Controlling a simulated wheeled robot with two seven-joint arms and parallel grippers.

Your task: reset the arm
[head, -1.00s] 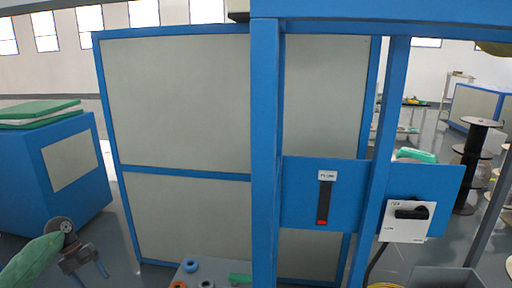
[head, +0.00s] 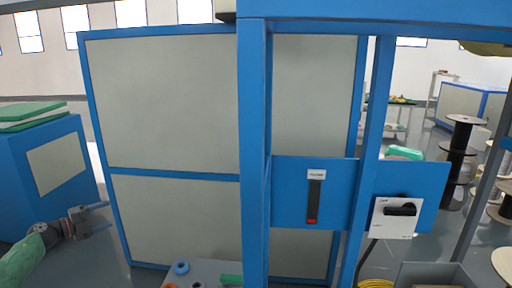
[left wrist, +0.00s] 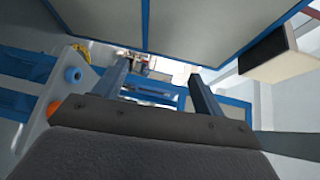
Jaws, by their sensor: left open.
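My left gripper (head: 96,217) is at the lower left in the head view, at the end of my green arm, with its fingers pointing right. It is open and empty. In the left wrist view its two blue-grey fingers (left wrist: 160,84) stand apart with nothing between them. The right gripper is not in view.
A blue-framed cabinet with grey panels (head: 165,105) fills the middle. A blue plate carries a slotted lever (head: 314,202) and a white box with a black rotary switch (head: 399,215). A blue bench (head: 60,170) stands left. Black spools (head: 459,160) stand right.

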